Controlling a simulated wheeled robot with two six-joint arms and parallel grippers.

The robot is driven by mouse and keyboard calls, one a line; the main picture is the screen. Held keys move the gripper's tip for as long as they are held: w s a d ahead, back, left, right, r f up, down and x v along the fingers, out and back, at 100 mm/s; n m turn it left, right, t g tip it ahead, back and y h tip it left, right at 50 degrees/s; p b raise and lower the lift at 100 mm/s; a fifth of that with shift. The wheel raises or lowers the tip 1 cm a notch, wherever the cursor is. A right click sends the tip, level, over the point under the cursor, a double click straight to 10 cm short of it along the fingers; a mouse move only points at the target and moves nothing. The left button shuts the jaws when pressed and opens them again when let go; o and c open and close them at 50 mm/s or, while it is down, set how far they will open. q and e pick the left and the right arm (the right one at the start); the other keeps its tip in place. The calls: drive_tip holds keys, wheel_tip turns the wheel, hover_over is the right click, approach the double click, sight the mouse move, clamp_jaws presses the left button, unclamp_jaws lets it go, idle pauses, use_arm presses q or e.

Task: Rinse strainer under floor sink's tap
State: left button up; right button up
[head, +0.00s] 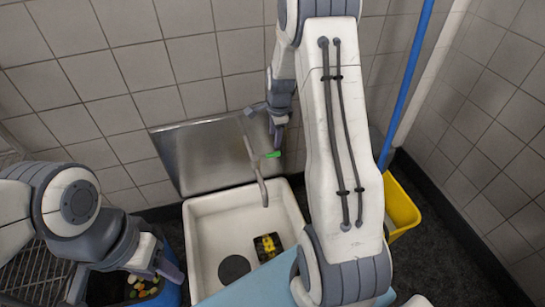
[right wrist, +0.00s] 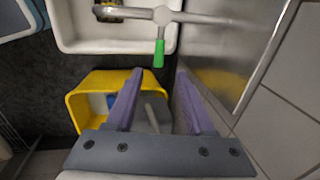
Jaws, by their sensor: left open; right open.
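The white floor sink (head: 194,232) stands against the tiled wall; its corner shows in the right wrist view (right wrist: 75,38). A dark square item with yellow bits (head: 268,246) lies in it; I cannot tell if it is the strainer. A dark round patch (head: 234,268) is on the basin floor. The metal tap (head: 254,160) reaches over the basin and has a green handle (head: 273,154). My right gripper (head: 268,121) is open and empty near the tap; in the right wrist view the green handle (right wrist: 159,53) is just beyond its fingertips. My left gripper (head: 125,283) is open over a blue bin.
The blue bin (head: 172,295) holds food scraps. A yellow bucket (head: 402,208) stands right of the sink, with a blue pole (head: 408,85) leaning near it. A metal splash plate (head: 195,160) is behind the sink. A wire rack (head: 40,265) is at left.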

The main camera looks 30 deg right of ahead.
sight(273, 153)
drive_tip(key=f, duration=0.3)
drive_tip(key=w+f+b, duration=0.1)
drive_tip(key=f, duration=0.2)
drive_tip(key=f+b, duration=0.1)
drive_tip(key=f, duration=0.2)
drive_tip(key=shift+w+d+f, duration=0.2)
drive_tip(key=shift+w, duration=0.15)
clamp_jaws()
idle(0.9)
